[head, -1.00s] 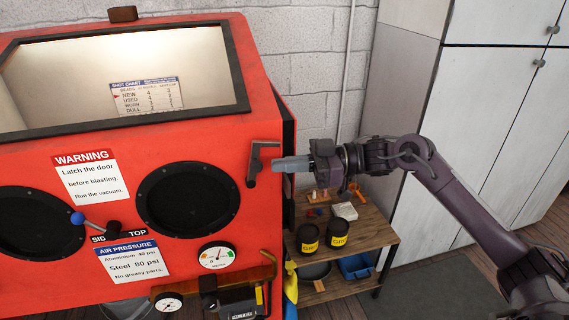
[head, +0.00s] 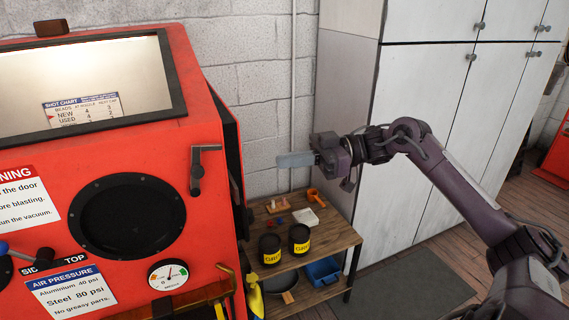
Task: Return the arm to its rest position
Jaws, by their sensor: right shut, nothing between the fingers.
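My right arm comes in from the lower right, and its gripper (head: 296,159) points left in front of the block wall, above the small wooden shelf. The gripper's fingers are shut with nothing between them. It is apart from the red blasting cabinet (head: 120,165), with a clear gap to the black latch handle (head: 197,170) on the cabinet's right side. My left gripper is not in view.
The wooden shelf (head: 338,239) below the gripper holds two dark cans (head: 270,249) with yellow labels, a white box (head: 307,217) and small parts. A blue bin (head: 322,271) sits on its lower level. White cabinets (head: 440,130) stand behind my right arm.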

